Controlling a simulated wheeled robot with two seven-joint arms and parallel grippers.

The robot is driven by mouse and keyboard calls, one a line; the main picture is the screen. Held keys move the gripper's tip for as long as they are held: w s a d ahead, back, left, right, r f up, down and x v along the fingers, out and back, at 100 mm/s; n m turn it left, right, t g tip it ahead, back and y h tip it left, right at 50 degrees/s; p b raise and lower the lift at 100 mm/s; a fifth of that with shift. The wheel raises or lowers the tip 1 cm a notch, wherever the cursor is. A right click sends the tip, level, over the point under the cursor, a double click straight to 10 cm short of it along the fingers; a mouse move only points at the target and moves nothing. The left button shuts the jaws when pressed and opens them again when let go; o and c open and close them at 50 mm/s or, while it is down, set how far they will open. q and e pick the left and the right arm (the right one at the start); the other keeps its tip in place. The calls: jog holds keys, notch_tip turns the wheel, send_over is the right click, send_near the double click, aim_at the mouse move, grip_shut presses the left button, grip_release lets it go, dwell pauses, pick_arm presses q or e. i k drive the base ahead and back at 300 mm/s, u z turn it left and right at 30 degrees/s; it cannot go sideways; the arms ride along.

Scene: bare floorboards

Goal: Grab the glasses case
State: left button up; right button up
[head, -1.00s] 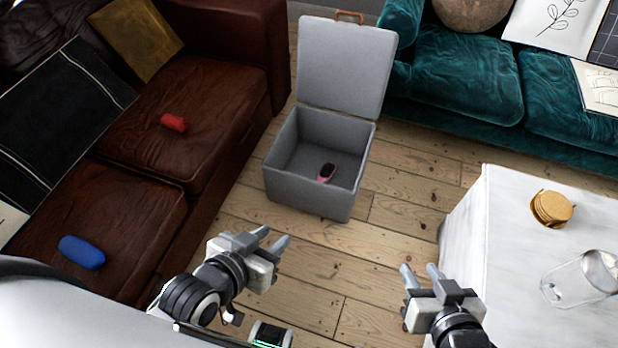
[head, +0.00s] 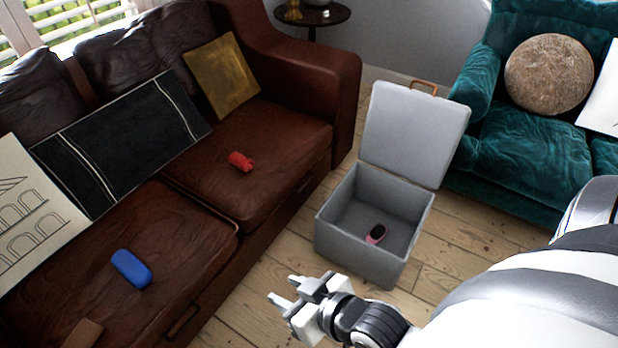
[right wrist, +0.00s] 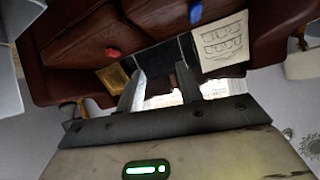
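The glasses case appears to be the blue, rounded, oblong object (head: 131,268) lying on the near seat of the brown leather sofa (head: 190,225), left of centre in the head view. A blue piece of it also shows at the top edge of the right wrist view (right wrist: 196,11). My right gripper (head: 282,289) is in the lower middle of the head view, to the right of the case and well apart from it. Its fingers are spread with nothing between them, as the right wrist view (right wrist: 162,90) also shows. My left gripper is out of view.
A red roll-shaped item (head: 240,161) lies on the farther sofa seat. A brown flat item (head: 83,333) is at the sofa's near end. An open grey box (head: 345,235) holding a pink-and-black item (head: 376,234) stands on the floor. A teal sofa (head: 530,150) is at right.

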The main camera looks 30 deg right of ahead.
aim_at(133, 269)
jog(key=u, duration=0.15)
jog(key=k, duration=1.1)
jog(key=z, duration=0.2)
jog(key=i, duration=0.55)
jog(key=z, duration=0.05)
